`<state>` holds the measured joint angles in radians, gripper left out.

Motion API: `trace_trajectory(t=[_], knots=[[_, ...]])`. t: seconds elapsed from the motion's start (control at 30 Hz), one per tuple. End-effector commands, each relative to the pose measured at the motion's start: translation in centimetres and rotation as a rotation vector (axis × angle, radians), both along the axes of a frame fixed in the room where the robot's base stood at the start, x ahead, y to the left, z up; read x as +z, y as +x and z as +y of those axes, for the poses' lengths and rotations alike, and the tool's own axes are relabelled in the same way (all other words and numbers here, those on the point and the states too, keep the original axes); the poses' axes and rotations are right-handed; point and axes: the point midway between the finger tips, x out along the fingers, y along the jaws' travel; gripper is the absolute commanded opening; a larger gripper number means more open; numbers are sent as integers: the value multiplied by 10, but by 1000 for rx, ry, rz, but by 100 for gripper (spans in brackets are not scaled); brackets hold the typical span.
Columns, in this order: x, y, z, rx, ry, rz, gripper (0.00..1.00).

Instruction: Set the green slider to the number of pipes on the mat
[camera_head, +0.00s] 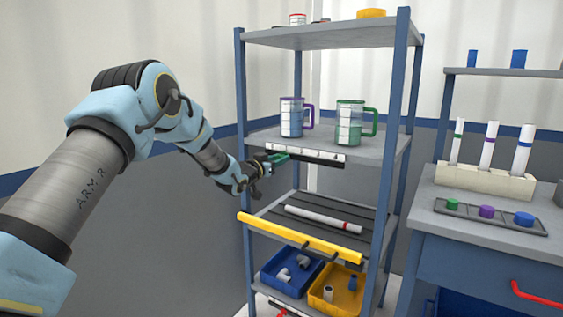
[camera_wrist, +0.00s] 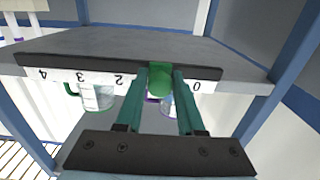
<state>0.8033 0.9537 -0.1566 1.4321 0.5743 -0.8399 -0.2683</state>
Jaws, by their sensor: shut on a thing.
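The green slider (camera_wrist: 159,80) sits on a dark rail (camera_wrist: 80,68) with a white number scale (camera_wrist: 60,77) at the middle shelf's front edge. My gripper (camera_wrist: 160,73) is shut on the slider, one finger on each side. The wrist view shows the scale upside down; 4, 3, 2 and 0 are readable. The slider lies between 2 and 0, and the mark there is hidden. In the head view my gripper (camera_head: 270,163) is at the scale's left part. One white pipe (camera_head: 323,219) with a red band lies on the dark ribbed mat (camera_head: 325,205) below.
A yellow bar (camera_head: 295,238) runs along the front of the mat's shelf. Two measuring jugs (camera_head: 292,120) (camera_head: 345,128) stand above the scale. Blue (camera_head: 275,275) and yellow (camera_head: 322,299) bins with pipe pieces are below. A side table (camera_head: 430,195) stands right.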

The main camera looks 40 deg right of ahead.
Motion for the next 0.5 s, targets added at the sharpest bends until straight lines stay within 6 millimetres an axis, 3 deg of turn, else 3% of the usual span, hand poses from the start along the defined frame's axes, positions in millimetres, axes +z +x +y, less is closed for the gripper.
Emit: trace_trajectory(t=[0.03,0.27,0.5], knots=[[0,0,0,0,1,0,40],[0,0,0,0,1,0,64],[0,0,1,0,0,0,64]])
